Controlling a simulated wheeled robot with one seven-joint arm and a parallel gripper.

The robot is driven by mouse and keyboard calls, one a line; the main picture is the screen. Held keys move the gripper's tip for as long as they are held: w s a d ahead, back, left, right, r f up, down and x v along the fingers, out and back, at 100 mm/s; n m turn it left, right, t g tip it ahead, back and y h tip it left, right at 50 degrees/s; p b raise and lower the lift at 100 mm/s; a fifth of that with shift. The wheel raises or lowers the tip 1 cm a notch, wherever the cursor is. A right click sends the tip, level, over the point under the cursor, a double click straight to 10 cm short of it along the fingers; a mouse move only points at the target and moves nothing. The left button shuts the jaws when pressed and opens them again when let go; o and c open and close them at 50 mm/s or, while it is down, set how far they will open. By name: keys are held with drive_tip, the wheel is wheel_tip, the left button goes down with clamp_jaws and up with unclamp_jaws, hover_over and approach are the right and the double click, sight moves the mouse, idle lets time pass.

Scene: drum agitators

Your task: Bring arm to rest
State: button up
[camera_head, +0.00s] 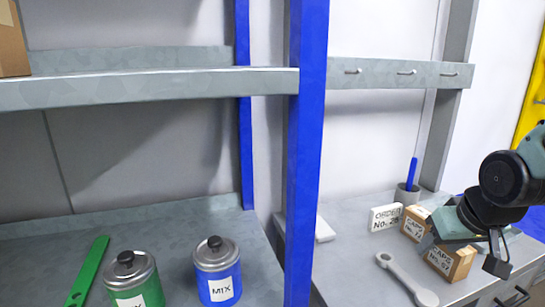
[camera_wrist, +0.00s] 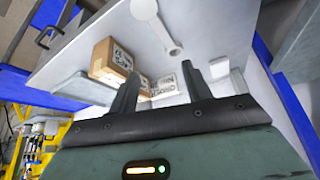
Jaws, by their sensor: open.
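My gripper (camera_head: 461,252) is at the right in the head view, above the right-hand bench, in front of the small cardboard boxes. Its two fingers are apart with nothing between them, as the wrist view (camera_wrist: 160,92) also shows. One labelled box (camera_head: 452,262) is partly hidden by my gripper in the head view; I cannot tell whether they touch. A second labelled box (camera_head: 414,223) stands behind it. In the wrist view a cardboard box (camera_wrist: 110,62) lies beyond the left finger.
A grey wrench (camera_head: 405,279) and white order sign (camera_head: 385,217) are on the right bench (camera_head: 345,262). A blue post (camera_head: 305,150) separates it from the left bench, with a green can (camera_head: 134,280), blue can (camera_head: 218,272) and green tool (camera_head: 88,272). A shelf (camera_head: 150,88) runs above.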

drive_tip(key=s+f+g, duration=0.3)
drive_tip(key=s+f, duration=0.1)
drive_tip(key=s, duration=0.3)
drive_tip(key=s+a+r+n+g, duration=0.1)
drive_tip(key=s+a+n, duration=0.2)
drive_tip(key=s+a, duration=0.3)
drive_tip(key=s+a+r+n+g, duration=0.1)
drive_tip(key=s+a+n, duration=0.3)
drive_tip(key=s+a, duration=0.3)
drive_tip(key=a, duration=0.4)
drive_tip(key=shift+a+r+g+y, duration=0.3)
drive_tip(key=shift+d, duration=0.1)
